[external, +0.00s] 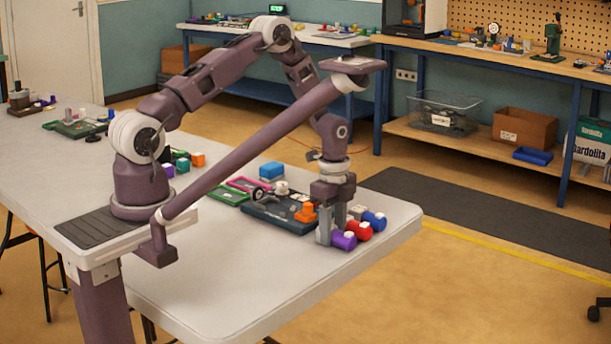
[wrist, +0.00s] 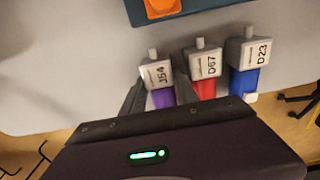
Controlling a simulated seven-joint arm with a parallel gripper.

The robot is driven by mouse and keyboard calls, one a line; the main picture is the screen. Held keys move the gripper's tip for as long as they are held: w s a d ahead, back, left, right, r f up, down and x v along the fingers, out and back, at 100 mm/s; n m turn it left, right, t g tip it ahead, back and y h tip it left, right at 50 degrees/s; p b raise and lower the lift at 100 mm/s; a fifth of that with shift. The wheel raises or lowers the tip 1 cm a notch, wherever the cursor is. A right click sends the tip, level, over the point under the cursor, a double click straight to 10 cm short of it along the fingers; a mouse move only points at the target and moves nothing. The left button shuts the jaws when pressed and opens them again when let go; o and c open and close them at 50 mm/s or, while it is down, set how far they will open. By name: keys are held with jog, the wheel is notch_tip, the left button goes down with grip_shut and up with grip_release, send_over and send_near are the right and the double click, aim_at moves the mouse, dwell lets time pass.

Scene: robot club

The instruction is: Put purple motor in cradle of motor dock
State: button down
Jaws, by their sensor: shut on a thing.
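The purple motor (external: 343,240) lies at the near end of a row of motors by the table's right end. In the wrist view the purple motor (wrist: 162,97) has a grey end labelled J54 and a small pale shaft. My gripper (external: 334,226) points down and is shut on it, with a finger on either side; the gripper body hides its near part in the wrist view. The motor appears at table level. A dark blue board, seemingly the motor dock (external: 270,217), lies left of my gripper with an orange block (external: 306,213) on it; the block also shows in the wrist view (wrist: 163,7).
The red motor (external: 359,231), labelled D67, and the blue motor (external: 375,220), labelled D23, stand close beside the purple one. The table front is clear.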

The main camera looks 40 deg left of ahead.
notch_tip(320, 180, up, 9)
jog(key=shift+w+a+r, duration=0.1)
jog(key=shift+a+r, duration=0.05)
jog(key=shift+r, duration=0.05)
jog(key=shift+w+a+f, duration=0.35)
jog(key=shift+a+f, duration=0.35)
jog(key=shift+a, duration=2.45)
jog(key=shift+w+a+f, duration=0.4)
jog(key=shift+a+f, duration=0.35)
jog(key=shift+a, duration=2.35)
jog(key=shift+w+a+f, duration=0.35)
jog(key=shift+a+f, duration=0.35)
jog(key=shift+a, duration=2.45)
jog(key=shift+f, duration=0.35)
jog(key=shift+f, duration=0.5)
jog(key=shift+f, duration=0.1)
jog(key=shift+f, duration=0.3)
